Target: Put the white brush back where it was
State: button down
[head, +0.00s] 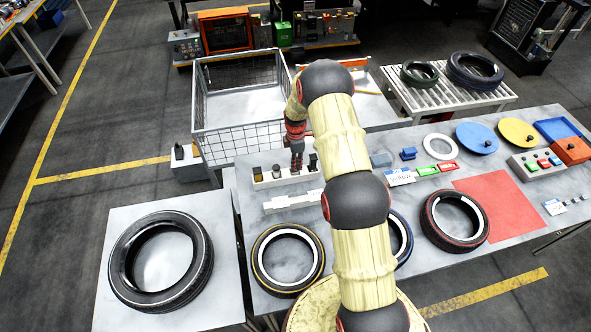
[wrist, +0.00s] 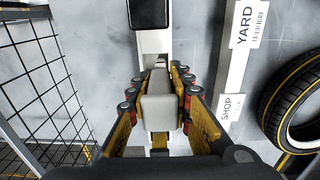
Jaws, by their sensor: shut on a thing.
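The white brush (wrist: 158,104) shows as a pale, light-grey block between my fingers in the wrist view. My gripper (wrist: 157,96) is shut on it, with a finger on each side. In the head view my gripper (head: 296,158) points down over the white rack (head: 264,183) on the table; the brush itself cannot be made out there. The rack's white strip (wrist: 155,42) runs under the brush in the wrist view. Whether the brush rests in the rack or hangs just above it, I cannot tell. A black-topped item (wrist: 148,14) stands farther along the strip.
A wire cage (head: 235,105) stands behind the rack. A white strip labelled YARD and SHOP (wrist: 238,75) lies beside the rack. A yellow-lined tyre (head: 288,260) lies in front. A red mat (head: 500,203) lies right.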

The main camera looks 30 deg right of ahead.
jog(key=shift+w+d+f, duration=0.15)
jog(key=shift+w+f, duration=0.1)
jog(key=shift+f, duration=0.1)
jog(key=shift+w+f, duration=0.1)
jog(key=shift+f, duration=1.5)
jog(key=shift+f+b, duration=0.1)
jog(key=shift+b, duration=0.25)
jog(key=shift+f, duration=0.15)
jog(key=c, duration=1.6)
grip_release()
jog(key=shift+r, duration=0.2)
